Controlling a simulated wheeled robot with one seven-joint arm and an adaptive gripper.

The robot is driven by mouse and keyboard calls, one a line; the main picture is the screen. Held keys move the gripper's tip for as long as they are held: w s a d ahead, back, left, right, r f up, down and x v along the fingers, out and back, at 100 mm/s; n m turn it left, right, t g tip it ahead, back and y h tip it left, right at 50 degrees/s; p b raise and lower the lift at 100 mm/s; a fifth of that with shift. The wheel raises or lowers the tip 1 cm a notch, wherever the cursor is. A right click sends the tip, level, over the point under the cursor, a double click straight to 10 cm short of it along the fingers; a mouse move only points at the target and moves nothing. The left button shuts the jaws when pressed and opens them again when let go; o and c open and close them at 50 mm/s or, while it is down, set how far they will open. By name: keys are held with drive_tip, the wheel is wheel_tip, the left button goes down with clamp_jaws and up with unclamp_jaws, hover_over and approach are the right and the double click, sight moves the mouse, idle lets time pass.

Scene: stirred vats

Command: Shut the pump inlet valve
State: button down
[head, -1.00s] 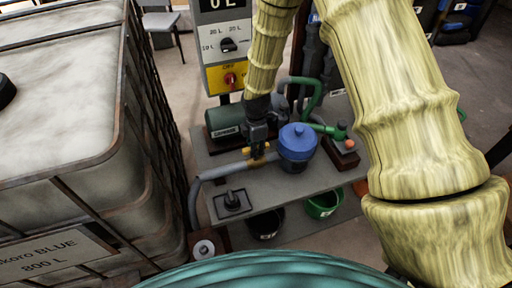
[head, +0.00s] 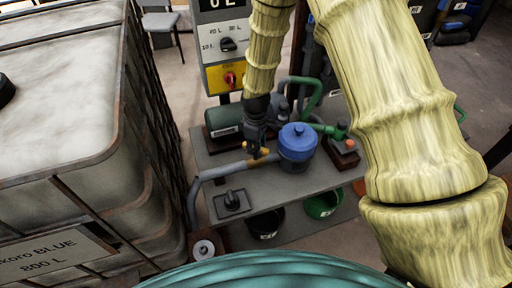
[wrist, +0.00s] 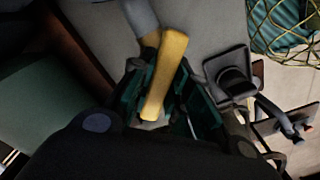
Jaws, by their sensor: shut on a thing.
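The valve's yellow handle (wrist: 166,75) lies between the fingers of my gripper (wrist: 160,95) in the wrist view, and the gripper is shut on it. The handle slants across the end of the grey inlet pipe (wrist: 140,14), at an angle to it. In the head view my gripper (head: 256,146) points down at the valve, beside the blue-lidded pot (head: 297,142). Only a bit of the yellow handle (head: 264,151) shows there, and the fingers hide the rest. The grey pipe (head: 228,170) runs left from the valve over the bench.
The green pump motor (head: 224,119) is behind and left of my gripper. A black knob on a plate (head: 232,201) sits at the bench's front left. A control panel (head: 226,50) stands behind. A large white tank (head: 60,110) fills the left.

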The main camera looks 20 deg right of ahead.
drive_tip(key=m, duration=0.4)
drive_tip(key=shift+w+m, duration=0.1)
drive_tip(key=shift+m, duration=0.3)
drive_tip(key=m, duration=0.4)
drive_tip(key=shift+r+m, duration=0.1)
drive_tip(key=shift+m, duration=0.2)
drive_tip(key=c, duration=1.3)
unclamp_jaws()
drive_tip(key=shift+c, duration=0.2)
wheel_tip(320, 180, up, 12)
drive_tip(key=shift+d, duration=0.1)
